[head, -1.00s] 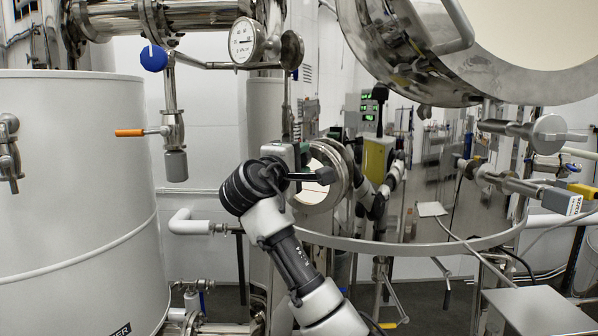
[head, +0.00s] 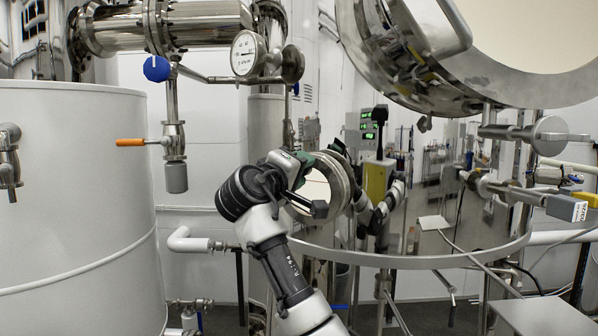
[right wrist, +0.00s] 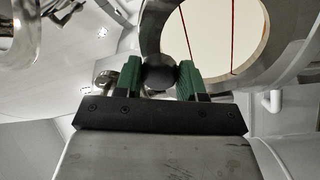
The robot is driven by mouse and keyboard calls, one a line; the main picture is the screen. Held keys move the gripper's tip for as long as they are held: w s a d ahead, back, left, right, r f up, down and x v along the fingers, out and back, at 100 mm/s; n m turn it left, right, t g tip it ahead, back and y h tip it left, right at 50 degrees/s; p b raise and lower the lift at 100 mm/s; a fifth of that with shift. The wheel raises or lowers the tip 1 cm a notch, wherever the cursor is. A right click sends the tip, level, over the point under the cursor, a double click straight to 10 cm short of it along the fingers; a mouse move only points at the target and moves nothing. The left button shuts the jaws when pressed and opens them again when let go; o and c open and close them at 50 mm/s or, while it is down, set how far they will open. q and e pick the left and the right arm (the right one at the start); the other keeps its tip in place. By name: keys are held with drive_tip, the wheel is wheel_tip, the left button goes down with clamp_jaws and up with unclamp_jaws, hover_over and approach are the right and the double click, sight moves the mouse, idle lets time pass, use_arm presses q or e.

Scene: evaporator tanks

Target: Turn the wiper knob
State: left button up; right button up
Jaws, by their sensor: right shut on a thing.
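The wiper knob, a dark round knob (right wrist: 160,74), sits between the green fingers of my right gripper (right wrist: 160,78) in the right wrist view. The fingers are on its two sides and shut on it. My left gripper is not in view.
The shiny steel tank (head: 440,215) mirrors my arm. A big open round hatch (head: 425,70) hangs above right. A pressure gauge (head: 244,53) and pipework are above left. A white tank (head: 75,200) stands at left. Valves (head: 548,138) stick out at right.

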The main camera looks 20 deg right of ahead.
drive_tip(key=o, duration=0.9)
drive_tip(key=shift+b+v, duration=2)
drive_tip(key=shift+v, duration=3.4)
